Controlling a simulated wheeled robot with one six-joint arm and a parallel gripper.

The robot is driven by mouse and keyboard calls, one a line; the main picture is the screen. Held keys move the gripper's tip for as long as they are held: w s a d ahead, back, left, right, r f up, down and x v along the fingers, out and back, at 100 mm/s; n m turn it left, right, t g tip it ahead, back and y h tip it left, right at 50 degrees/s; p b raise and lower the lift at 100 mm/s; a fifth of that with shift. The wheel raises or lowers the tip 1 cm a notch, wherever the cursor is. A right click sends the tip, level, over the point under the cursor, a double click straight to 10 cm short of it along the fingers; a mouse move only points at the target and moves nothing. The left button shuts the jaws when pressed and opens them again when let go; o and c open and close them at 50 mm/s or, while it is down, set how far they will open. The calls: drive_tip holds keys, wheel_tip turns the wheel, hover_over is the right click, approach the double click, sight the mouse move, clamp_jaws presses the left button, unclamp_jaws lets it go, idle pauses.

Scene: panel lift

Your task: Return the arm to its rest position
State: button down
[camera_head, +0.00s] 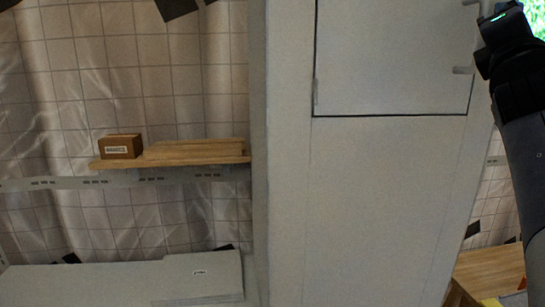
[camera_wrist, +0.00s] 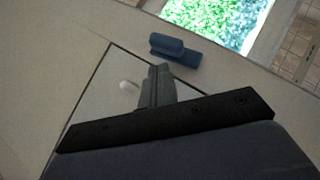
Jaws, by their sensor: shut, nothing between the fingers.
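My arm (camera_head: 520,110) runs up the right edge of the head view, its dark joints near the top right corner. In the wrist view my gripper (camera_wrist: 159,72) is shut, with nothing held between its fingers. It is in front of a pale panel (camera_wrist: 100,95) with a dark outline, and I cannot tell how far apart they are. A small white peg (camera_wrist: 128,86) shows left of the fingers. In the head view the outlined panel (camera_head: 395,55) lies flush in a tall grey cabinet (camera_head: 370,200), left of my arm. My fingers cannot be made out there.
A dark blue block-like part (camera_wrist: 175,50) is just beyond my fingertips. A bright green speckled area (camera_wrist: 215,20) lies behind it. A wooden shelf (camera_head: 200,152) with a small brown box (camera_head: 120,147) is on the tiled wall at left. A pale surface (camera_head: 90,285) is below.

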drive_tip(key=f+n+t+y, duration=0.1)
drive_tip(key=n, duration=0.1)
drive_tip(key=f+n+t+y, duration=0.1)
drive_tip(key=n+t+y, duration=0.1)
drive_tip(key=n, duration=0.1)
drive_tip(key=f+n+t+y, duration=0.1)
drive_tip(key=n+y, duration=0.1)
drive_tip(key=n, duration=0.1)
drive_tip(key=shift+d+f+t, duration=0.25)
drive_tip(key=shift+f+t, duration=0.05)
drive_tip(key=shift+f, duration=0.05)
drive_tip(key=shift+r, duration=0.15)
